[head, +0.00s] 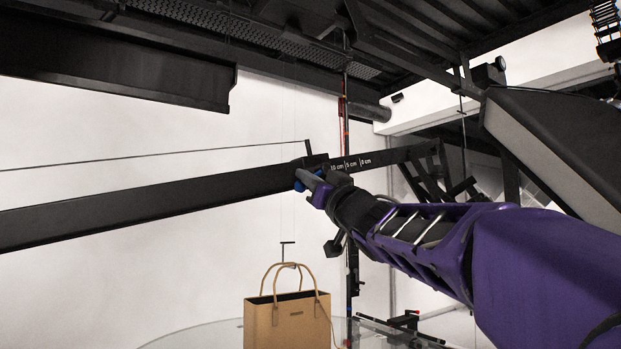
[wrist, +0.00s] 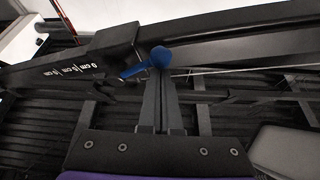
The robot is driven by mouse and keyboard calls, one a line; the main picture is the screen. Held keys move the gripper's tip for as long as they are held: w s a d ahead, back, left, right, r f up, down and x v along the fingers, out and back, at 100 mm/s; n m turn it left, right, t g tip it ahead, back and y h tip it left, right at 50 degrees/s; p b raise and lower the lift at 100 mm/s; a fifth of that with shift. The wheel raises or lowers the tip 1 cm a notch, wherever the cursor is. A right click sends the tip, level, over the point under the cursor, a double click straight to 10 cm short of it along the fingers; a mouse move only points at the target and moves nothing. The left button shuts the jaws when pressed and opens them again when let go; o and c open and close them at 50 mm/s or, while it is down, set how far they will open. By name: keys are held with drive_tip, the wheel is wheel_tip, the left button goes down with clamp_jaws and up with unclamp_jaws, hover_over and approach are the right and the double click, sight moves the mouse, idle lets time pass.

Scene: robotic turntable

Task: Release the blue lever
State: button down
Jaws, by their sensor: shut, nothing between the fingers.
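The blue lever (wrist: 133,70) sits on the black beam's sliding block, and its round blue knob (wrist: 160,57) shows in the wrist view. In the head view only a small blue part of the lever (head: 298,185) shows beside my fingers. My gripper (wrist: 160,78) is shut and empty, with its fingertips at the knob's near side. Whether they touch the knob I cannot tell. In the head view my gripper (head: 308,179) reaches in from the right to the block (head: 311,161) on the beam.
The long black beam (head: 150,208) crosses the view, with white centimetre marks near the block. A brown paper bag (head: 287,325) stands on or hangs just above a round glass top (head: 205,337). A dark panel (head: 560,150) is at the right.

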drive_tip(key=shift+w+d+f+n+g+y, duration=0.1)
drive_tip(key=shift+f+n+g+y, duration=0.2)
drive_tip(key=shift+n, duration=0.35)
drive_tip(key=shift+w+d+f+n+g+y, duration=0.15)
drive_tip(key=shift+n+y, duration=0.25)
drive_tip(key=shift+n, duration=0.25)
drive_tip(key=w+d+f+n+g+y+p, duration=0.3)
drive_tip(key=d+n+g+p, duration=0.3)
drive_tip(key=n, duration=1)
drive_tip(key=shift+w+n+g+y+p, duration=0.3)
drive_tip(key=shift+w+n+g+p, duration=0.15)
drive_tip(key=shift+g+p, duration=0.6)
drive_tip(key=shift+w+d, duration=0.1)
